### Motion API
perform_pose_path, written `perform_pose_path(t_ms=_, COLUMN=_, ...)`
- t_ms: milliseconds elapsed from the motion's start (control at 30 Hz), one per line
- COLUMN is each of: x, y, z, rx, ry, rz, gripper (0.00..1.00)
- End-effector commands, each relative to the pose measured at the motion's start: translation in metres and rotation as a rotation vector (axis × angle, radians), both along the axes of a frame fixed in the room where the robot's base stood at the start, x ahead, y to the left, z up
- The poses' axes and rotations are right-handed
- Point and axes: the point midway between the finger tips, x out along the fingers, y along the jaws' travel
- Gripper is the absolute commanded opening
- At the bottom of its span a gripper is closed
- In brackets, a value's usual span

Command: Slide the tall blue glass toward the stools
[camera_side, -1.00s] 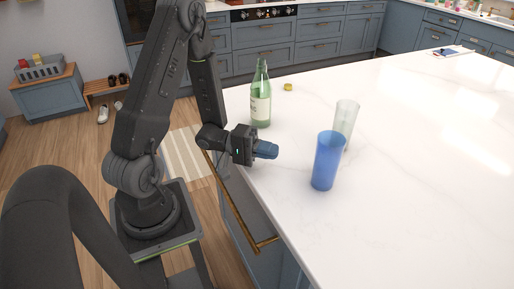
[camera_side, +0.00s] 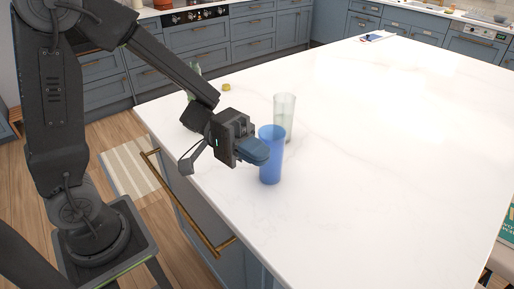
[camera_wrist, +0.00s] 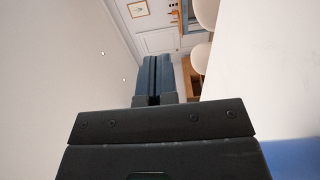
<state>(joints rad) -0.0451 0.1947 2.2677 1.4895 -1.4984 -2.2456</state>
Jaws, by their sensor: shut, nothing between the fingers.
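The tall blue glass (camera_side: 272,172) stands upright on the white worktop in the side view. My gripper (camera_side: 262,153) is shut and empty, with its blue fingers at the glass's left side, overlapping it in the picture. I cannot tell whether they touch. In the wrist view my shut fingers (camera_wrist: 153,80) point ahead, and a blue patch at the lower right (camera_wrist: 295,158) looks like the glass. White rounded seats, apparently the stools (camera_wrist: 200,58), show beyond the worktop's edge in the wrist view.
A clear glass (camera_side: 285,112) stands close behind the blue one. A green bottle (camera_side: 193,70) is mostly hidden behind my arm. A small yellowish cap (camera_side: 227,87) lies farther back. The worktop (camera_side: 400,150) to the right is clear.

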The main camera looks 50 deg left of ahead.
Motion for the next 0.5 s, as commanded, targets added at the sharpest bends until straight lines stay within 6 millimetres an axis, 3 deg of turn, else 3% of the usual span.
perform_pose_path(t_ms=100, x=-0.006, y=-0.015, z=0.011, rx=-0.005, ry=-0.002, rz=-0.043, gripper=0.0)
perform_pose_path(t_ms=200, x=-0.004, y=-0.014, z=0.012, rx=-0.005, ry=0.001, rz=-0.049, gripper=0.0)
perform_pose_path(t_ms=500, x=0.028, y=0.027, z=0.011, rx=-0.006, ry=0.001, rz=-0.043, gripper=0.0)
